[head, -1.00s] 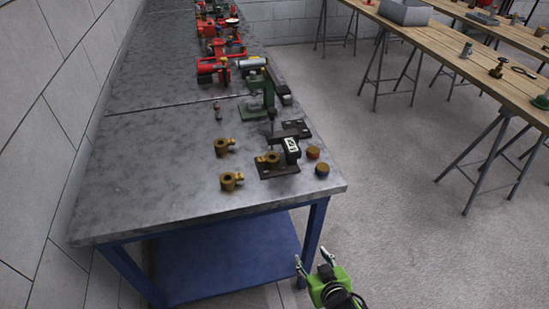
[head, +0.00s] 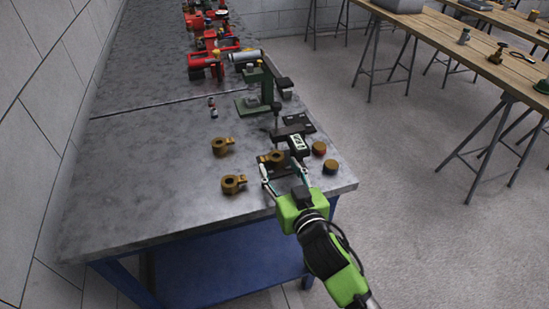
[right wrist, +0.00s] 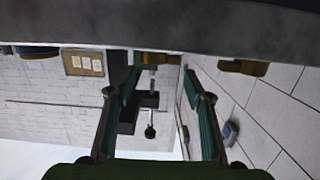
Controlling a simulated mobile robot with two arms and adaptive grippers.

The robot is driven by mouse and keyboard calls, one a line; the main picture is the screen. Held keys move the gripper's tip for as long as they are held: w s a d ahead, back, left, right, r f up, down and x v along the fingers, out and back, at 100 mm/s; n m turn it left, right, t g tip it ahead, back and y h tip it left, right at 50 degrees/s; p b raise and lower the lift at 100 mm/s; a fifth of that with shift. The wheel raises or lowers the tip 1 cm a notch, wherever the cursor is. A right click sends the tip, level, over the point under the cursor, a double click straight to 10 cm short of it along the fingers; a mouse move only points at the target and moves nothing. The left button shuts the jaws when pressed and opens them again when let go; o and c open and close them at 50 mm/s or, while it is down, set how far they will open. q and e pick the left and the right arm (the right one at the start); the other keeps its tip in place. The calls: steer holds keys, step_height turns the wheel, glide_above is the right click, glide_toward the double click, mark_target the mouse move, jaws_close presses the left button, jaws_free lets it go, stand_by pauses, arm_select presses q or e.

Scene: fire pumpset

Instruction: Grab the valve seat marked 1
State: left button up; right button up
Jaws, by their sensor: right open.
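Three brass valve seats with side lugs are on the metal bench in the head view: one at the back left (head: 222,146), one at the front left (head: 233,184), and one on a dark fixture plate (head: 270,157). I cannot read a number 1 on any of them. My right gripper (head: 282,168) is open and empty, and its fingers partly cover the fixture plate. In the right wrist view its two fingers (right wrist: 156,95) are spread, and a brass part (right wrist: 243,67) shows upside down, outside the right finger. My left gripper is out of view.
A black device with a small display (head: 298,143) stands beside the fixture. A green press (head: 262,100) stands behind. The bench's left part (head: 150,170) is clear.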

mark_target(272, 156)
steer(key=shift+x, duration=0.85)
steer(key=shift+f+p+x, duration=0.15)
steer(key=shift+p+x, duration=0.05)
steer(key=shift+x, duration=1.05)
steer(key=shift+f+p+x, duration=0.15)
steer(key=shift+x, duration=1.15)
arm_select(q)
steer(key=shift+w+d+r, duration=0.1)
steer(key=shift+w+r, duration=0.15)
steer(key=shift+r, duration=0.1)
arm_select(e)
steer(key=shift+s, duration=0.1)
steer(key=c, duration=1.1)
steer(key=shift+r, duration=0.1)
steer(key=shift+r, duration=0.1)
